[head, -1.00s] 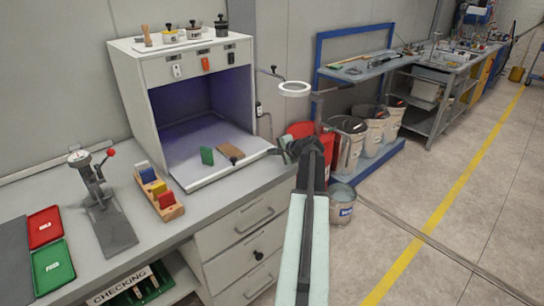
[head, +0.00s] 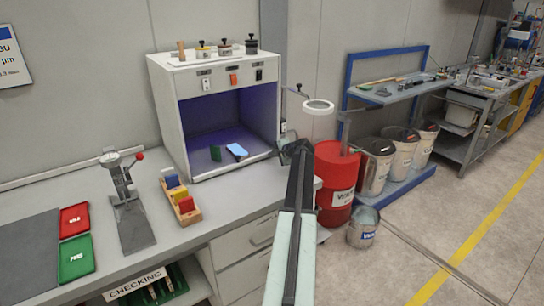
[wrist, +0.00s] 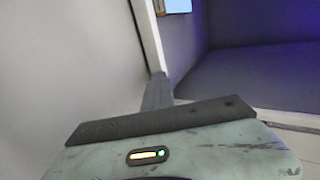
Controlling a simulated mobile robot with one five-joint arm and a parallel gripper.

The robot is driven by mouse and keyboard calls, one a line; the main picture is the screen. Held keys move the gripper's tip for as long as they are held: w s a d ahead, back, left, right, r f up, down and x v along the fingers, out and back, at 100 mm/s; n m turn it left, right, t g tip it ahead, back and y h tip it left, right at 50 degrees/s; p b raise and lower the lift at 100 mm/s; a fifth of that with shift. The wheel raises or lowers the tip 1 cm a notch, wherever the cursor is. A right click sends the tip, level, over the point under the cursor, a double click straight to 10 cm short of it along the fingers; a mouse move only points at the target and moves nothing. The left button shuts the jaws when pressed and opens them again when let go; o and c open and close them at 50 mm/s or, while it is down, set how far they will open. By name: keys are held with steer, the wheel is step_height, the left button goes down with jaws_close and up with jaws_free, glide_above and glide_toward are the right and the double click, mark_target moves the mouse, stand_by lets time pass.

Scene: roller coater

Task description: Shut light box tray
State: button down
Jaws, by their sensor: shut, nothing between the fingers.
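The light box (head: 213,80) is a white cabinet with an open front and a violet-lit inside, standing on the grey bench. Its tray (head: 205,168) sits inside the box, with its front edge about level with the box front; I cannot tell if it is fully flush. A green piece (head: 216,153) and a piece that looks light blue (head: 237,151) lie on it. My gripper (head: 293,150) is shut and empty at the right front corner of the box, seeming close to it; contact cannot be told. The wrist view shows the violet interior (wrist: 260,75).
A ring lamp (head: 318,106) stands right of the box, near my gripper. A red drum (head: 337,180) and a bucket (head: 363,228) are on the right. A wooden block rack (head: 183,207) and a lever press (head: 130,205) stand left on the bench.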

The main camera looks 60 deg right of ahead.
steer(key=shift+w+d+r, duration=0.2)
steer(key=shift+d, duration=0.05)
steer(key=shift+s+a, duration=0.1)
steer(key=shift+s, duration=0.15)
steer(key=s, duration=0.1)
steer(key=s+a, duration=0.2)
steer(key=shift+s+a+r+p, duration=0.15)
steer(key=shift+s+a+p, duration=0.1)
steer(key=shift+s+p, duration=0.15)
steer(key=p+v, duration=0.4)
steer(key=v, duration=0.4)
steer(key=shift+s+r, duration=0.25)
steer(key=shift+s, duration=0.05)
steer(key=shift+s+a+p, duration=0.1)
steer(key=shift+s+p, duration=0.2)
